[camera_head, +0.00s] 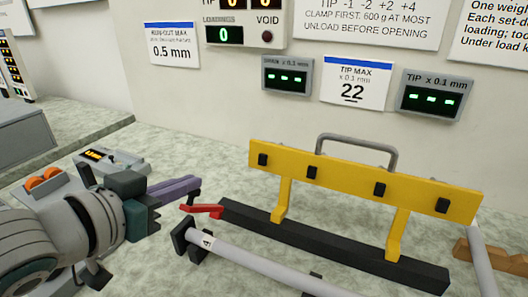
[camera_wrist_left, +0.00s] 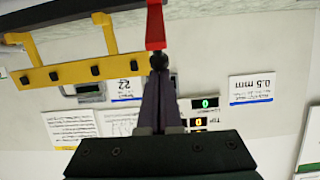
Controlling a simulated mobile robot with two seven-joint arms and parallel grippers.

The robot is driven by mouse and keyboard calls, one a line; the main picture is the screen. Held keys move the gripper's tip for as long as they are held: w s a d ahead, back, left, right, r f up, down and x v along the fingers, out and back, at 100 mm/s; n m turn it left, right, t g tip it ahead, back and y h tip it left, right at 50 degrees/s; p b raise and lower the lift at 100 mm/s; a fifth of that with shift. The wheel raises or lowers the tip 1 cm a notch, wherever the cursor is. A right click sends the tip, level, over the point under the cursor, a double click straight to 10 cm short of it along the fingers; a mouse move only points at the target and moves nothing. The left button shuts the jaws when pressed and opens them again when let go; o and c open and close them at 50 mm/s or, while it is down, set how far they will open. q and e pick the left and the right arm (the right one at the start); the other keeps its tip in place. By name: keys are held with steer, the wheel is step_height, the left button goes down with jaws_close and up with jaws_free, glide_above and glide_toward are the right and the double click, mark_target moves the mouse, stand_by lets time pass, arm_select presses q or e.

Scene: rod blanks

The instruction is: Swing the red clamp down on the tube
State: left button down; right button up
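The red clamp (camera_head: 208,209) is a short red arm at the left end of a long black bar (camera_head: 320,245). It shows at the top of the left wrist view (camera_wrist_left: 155,25). A pale grey tube (camera_head: 260,264) with a "4" label lies in front of the bar, its left end by a dark block (camera_head: 188,238). My left gripper (camera_head: 192,194) has its purple fingers together, with a dark end right at the red clamp; I cannot tell whether it touches. The fingers point at the clamp in the left wrist view (camera_wrist_left: 158,75). My right gripper is out of view.
A yellow rail (camera_head: 355,185) with black studs and a grey handle stands behind the bar on yellow legs. A grey device with orange knobs (camera_head: 45,180) sits at left. A wooden block (camera_head: 490,258) and another grey tube (camera_head: 482,262) are at right. Displays hang on the wall.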

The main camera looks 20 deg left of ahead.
arm_select(q)
steer(key=shift+s+f+b, duration=0.35)
steer(key=shift+s+f, duration=0.05)
steer(key=shift+f, duration=0.2)
steer(key=t+b, duration=0.1)
steer(key=s+f+t+b, duration=0.1)
steer(key=t, duration=0.1)
steer(key=shift+s+f, duration=0.1)
steer(key=shift+s, duration=0.35)
steer(key=shift+s+a+f+b, duration=0.15)
steer(key=shift+s+f+b, duration=0.4)
steer(key=shift+b, duration=0.2)
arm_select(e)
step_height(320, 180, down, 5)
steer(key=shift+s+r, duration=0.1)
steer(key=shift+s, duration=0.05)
arm_select(q)
steer(key=shift+s+r, duration=0.1)
step_height(320, 180, up, 5)
steer(key=p, duration=0.5)
steer(key=b, duration=0.1)
glide_toward(186, 206)
steer(key=s+r, duration=0.2)
steer(key=shift+s+a+r, duration=0.15)
steer(key=shift+s+r, duration=0.05)
steer(key=shift+s, duration=0.1)
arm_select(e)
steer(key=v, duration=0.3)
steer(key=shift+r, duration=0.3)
